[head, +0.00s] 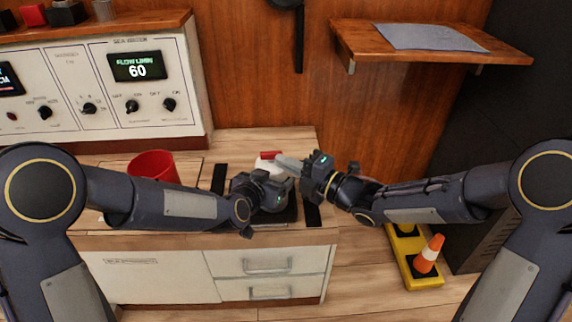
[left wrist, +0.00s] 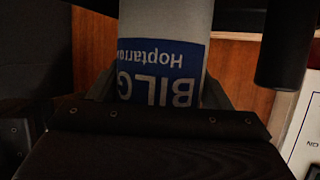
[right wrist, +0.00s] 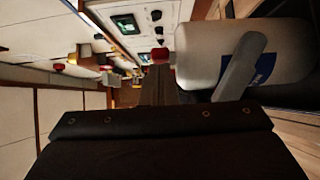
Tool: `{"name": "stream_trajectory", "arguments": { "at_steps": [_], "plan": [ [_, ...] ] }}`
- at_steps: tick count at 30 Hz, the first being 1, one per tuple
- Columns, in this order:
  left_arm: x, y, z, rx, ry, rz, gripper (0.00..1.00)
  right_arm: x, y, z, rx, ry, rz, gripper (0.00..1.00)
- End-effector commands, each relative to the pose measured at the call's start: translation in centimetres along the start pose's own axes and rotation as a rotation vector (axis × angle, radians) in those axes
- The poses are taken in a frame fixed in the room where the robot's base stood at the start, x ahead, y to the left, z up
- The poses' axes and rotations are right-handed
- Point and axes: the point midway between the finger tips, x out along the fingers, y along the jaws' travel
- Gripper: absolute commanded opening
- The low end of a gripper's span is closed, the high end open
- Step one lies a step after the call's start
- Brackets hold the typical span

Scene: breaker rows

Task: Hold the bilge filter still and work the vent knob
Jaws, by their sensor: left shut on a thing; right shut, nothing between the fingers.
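The bilge filter (head: 263,165) is a white cylinder on the counter, mostly hidden behind my left gripper in the head view. Its blue label (left wrist: 160,72) shows upside down in the left wrist view. My left gripper (head: 272,181) is shut on the filter's body. The red vent knob (head: 270,154) is on top of the filter. My right gripper (head: 284,162) is shut and empty, its grey fingers close beside the knob. The right wrist view shows the white filter (right wrist: 205,50) lying sideways in the picture, behind a grey finger. Whether the fingers touch it I cannot tell.
A red cup (head: 153,166) stands on the counter to the left. A white instrument panel (head: 120,85) with dials is behind it. A wooden shelf (head: 350,40) juts from the wall at right.

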Motion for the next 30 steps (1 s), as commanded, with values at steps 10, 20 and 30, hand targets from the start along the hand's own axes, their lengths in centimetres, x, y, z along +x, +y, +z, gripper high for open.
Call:
{"name": "stream_trajectory", "arguments": {
  "at_steps": [10, 20, 30],
  "plan": [
    [0.0, 0.0, -0.2, 0.001, 0.004, 0.000, 0.29, 0.0, 0.0, 0.9, -0.003, 0.122, 0.000, 0.00],
    [0.0, 0.0, -0.2, 0.001, 0.004, 0.000, 0.29, 0.3, -0.1, 2.3, -0.002, 0.415, -0.002, 0.00],
    [0.0, 0.0, -0.2, 0.001, 0.004, 0.000, 0.29, 0.9, -0.2, 3.5, 0.002, 0.591, -0.009, 0.00]
  ]
}}
